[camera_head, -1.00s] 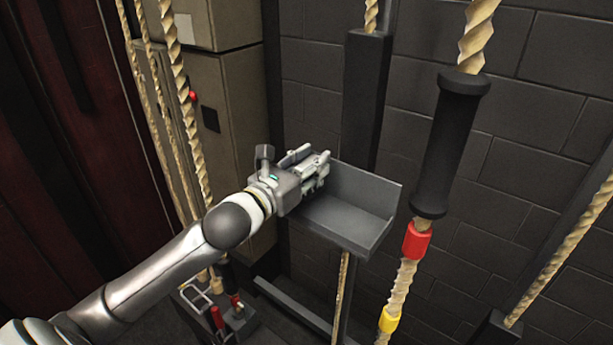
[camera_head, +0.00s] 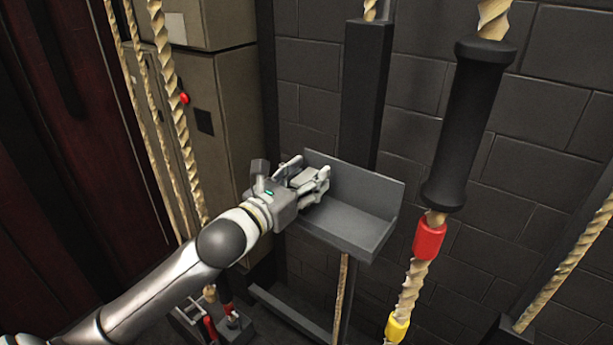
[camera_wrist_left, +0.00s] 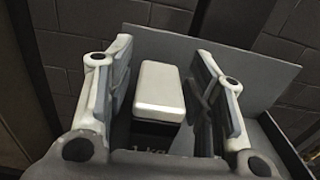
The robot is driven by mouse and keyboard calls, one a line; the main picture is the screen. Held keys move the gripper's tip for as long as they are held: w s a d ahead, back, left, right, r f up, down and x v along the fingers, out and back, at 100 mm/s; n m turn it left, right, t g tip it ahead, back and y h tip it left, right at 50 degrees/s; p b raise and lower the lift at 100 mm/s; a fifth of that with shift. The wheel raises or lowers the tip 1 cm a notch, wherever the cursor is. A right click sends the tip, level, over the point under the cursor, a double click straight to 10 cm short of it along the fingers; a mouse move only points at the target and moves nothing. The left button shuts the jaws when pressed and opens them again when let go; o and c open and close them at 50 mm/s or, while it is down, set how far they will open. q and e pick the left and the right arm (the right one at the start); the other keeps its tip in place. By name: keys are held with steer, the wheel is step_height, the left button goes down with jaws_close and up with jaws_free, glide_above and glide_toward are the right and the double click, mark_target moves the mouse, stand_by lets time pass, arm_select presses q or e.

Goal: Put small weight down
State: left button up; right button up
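The small weight (camera_wrist_left: 160,88) is a block with a pale grey top and a dark side marked "1 kg" in the left wrist view. It also shows in the head view (camera_head: 301,178), partly hidden by my gripper. My left gripper (camera_head: 312,182) is at the left end of a grey metal shelf (camera_head: 345,238). Its fingers (camera_wrist_left: 165,95) are spread on both sides of the weight, with a visible gap on each side. The weight appears to rest on the shelf, but its underside is hidden. My right gripper is not in view.
The shelf has a raised back wall and bare room on its right. A rope with a black sleeve (camera_head: 470,125), red band (camera_head: 430,237) and yellow band (camera_head: 397,328) hangs to the right. A beige cabinet (camera_head: 225,120) and ropes stand left.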

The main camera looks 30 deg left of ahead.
arm_select(q)
steer(key=shift+r, duration=0.15)
steer(key=shift+s, duration=0.15)
steer(key=s, duration=0.2)
steer(key=s+b, duration=0.2)
steer(key=s, duration=0.1)
steer(key=shift+s+a+f, duration=0.2)
steer(key=shift+s+a, duration=0.15)
steer(key=shift+a, duration=0.05)
steer(key=p, duration=0.6)
glide_toward(297, 185)
steer(key=shift+w+r, duration=0.2)
steer(key=shift+w, duration=0.4)
